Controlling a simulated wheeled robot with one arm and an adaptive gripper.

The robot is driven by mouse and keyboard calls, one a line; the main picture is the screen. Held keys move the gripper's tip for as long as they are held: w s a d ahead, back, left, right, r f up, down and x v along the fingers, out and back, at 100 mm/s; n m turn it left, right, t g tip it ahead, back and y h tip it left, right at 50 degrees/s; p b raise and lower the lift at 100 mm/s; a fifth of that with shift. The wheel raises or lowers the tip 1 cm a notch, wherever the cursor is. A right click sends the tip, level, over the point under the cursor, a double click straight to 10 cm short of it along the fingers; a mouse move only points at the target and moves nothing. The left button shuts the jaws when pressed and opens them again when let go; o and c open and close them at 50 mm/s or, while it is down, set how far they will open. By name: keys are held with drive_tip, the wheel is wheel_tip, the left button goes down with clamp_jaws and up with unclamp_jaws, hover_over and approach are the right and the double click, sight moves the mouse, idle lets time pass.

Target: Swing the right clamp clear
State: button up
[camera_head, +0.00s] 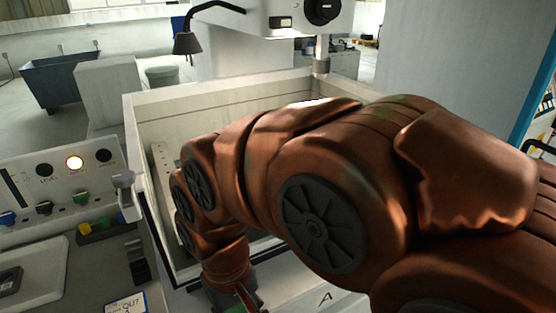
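My copper-coloured arm reaches in from the right and covers most of the open white tank (137,122). Its wrist points down at the tank's front edge. Only a dark upper part of my gripper (240,297) shows at the bottom of the picture. Its fingertips are out of sight, so I cannot tell whether it is open or holds anything. No right clamp can be made out; my arm hides the right and middle of the tank. A pale rail with holes (158,165) shows inside the tank at the left.
A control panel (60,182) with knobs and a lit lamp stands at the left. Below it are a grey worktop (90,270), a pale tray (38,268) and a labelled card (126,304). The machine head (300,18) and a black lamp (188,42) hang above the tank.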

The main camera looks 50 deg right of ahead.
drive_tip(key=w+d+r+m+t+y+b, duration=0.1)
drive_tip(key=w+d+r+m, duration=0.3)
drive_tip(key=w+d+m, duration=0.4)
drive_tip(key=w+d+r+m+t+y+b, duration=0.1)
drive_tip(key=w+d+r+m, duration=0.4)
drive_tip(key=w, duration=0.6)
drive_tip(key=w+d+r+m+t+b, duration=0.15)
drive_tip(key=d+m+t, duration=0.25)
drive_tip(key=d+m, duration=1.7)
drive_tip(key=shift+w+d+f+n+p, duration=0.25)
drive_tip(key=shift+w+d+f+n, duration=0.2)
drive_tip(key=shift+d+f+n, duration=0.55)
drive_tip(key=shift+w+d+f+n+p, duration=0.35)
drive_tip(key=shift+w+f+n, duration=0.25)
drive_tip(key=shift+f, duration=0.75)
drive_tip(key=shift+w+d+f+n+p, duration=0.2)
drive_tip(key=shift+w+d+f+n, duration=0.15)
drive_tip(key=shift+d+f+n, duration=0.5)
drive_tip(key=shift+a+f, duration=0.2)
drive_tip(key=shift+f, duration=0.15)
clamp_jaws()
